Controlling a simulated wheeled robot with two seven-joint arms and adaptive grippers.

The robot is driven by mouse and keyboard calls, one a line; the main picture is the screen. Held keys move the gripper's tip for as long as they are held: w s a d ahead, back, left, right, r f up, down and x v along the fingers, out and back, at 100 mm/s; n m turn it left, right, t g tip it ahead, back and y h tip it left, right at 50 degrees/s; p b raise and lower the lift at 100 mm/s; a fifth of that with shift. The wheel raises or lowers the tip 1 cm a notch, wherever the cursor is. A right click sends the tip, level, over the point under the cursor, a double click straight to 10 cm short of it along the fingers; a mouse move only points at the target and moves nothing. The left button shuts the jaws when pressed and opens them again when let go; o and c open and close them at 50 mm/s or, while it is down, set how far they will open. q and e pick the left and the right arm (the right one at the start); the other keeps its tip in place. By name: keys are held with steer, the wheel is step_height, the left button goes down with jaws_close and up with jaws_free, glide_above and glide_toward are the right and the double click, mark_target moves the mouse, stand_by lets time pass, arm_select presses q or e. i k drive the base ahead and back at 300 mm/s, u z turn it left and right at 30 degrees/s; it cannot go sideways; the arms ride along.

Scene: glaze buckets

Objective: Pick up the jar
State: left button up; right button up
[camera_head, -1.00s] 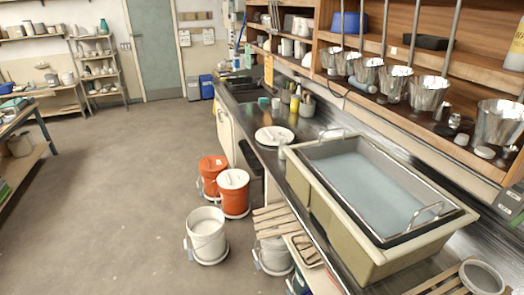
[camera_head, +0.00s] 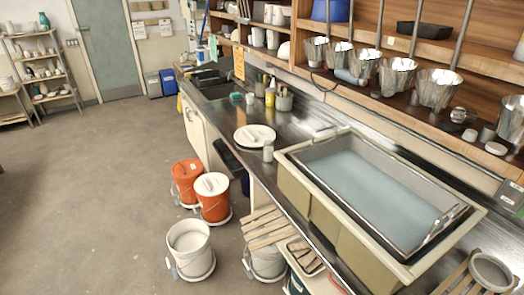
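A small pale jar (camera_head: 268,151) stands upright on the metal counter, between the white round plate (camera_head: 254,136) and the near left corner of the large sink basin. A crock holding tools (camera_head: 284,101) stands farther back on the counter, beside a yellow bottle (camera_head: 270,95). Small pale jar-like pieces (camera_head: 469,135) also stand on the shelf at right. I cannot tell which of these the task calls the jar. Neither of my grippers is in view.
The sink basin (camera_head: 293,162) holds pale liquid. Orange buckets (camera_head: 213,201) and white buckets (camera_head: 189,248) stand on the floor along the counter. Wooden slats (camera_head: 268,232) lie near the counter's front. Metal pitchers (camera_head: 438,88) line the shelf. The floor at left is clear.

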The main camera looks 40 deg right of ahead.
mark_target(269, 151)
steer(key=z, duration=0.4)
steer(key=i, duration=0.65)
steer(key=z, duration=0.55)
